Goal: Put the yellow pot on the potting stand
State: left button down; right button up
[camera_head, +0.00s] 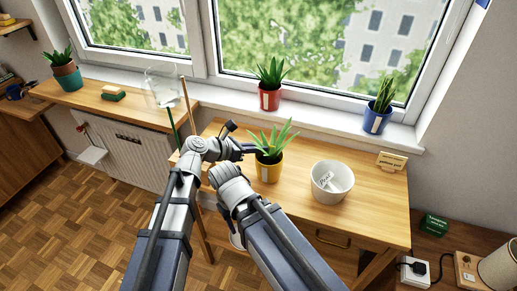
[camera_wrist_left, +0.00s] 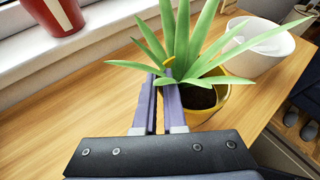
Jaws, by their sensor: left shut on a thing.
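The yellow pot (camera_head: 269,167) holds a spiky green plant and dark soil. It is at the wooden table, left of a white pot; I cannot tell whether it rests on the top or is slightly raised. It also shows in the left wrist view (camera_wrist_left: 215,112), partly covered by leaves. My left gripper (camera_head: 252,150) is shut on its rim from the left, its fingertips (camera_wrist_left: 168,68) around a bit of yellow edge. The drawered wooden table (camera_head: 378,205) may be the potting stand; I cannot read a clear label.
The white pot (camera_head: 332,182) with a tag stands close by on the right. A small sign (camera_head: 392,160) stands at the back right. Red (camera_head: 270,97) and blue (camera_head: 377,118) pots stand on the windowsill above. The table's front right is clear.

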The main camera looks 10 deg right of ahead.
pick_arm(q)
jog(key=shift+f, duration=0.25)
jog(key=c, duration=1)
grip_release()
jog(key=shift+r, duration=0.1)
jog(key=shift+r, duration=0.2)
jog(key=p+v, duration=0.5)
jog(key=v, duration=0.7)
jog(key=shift+s, duration=0.1)
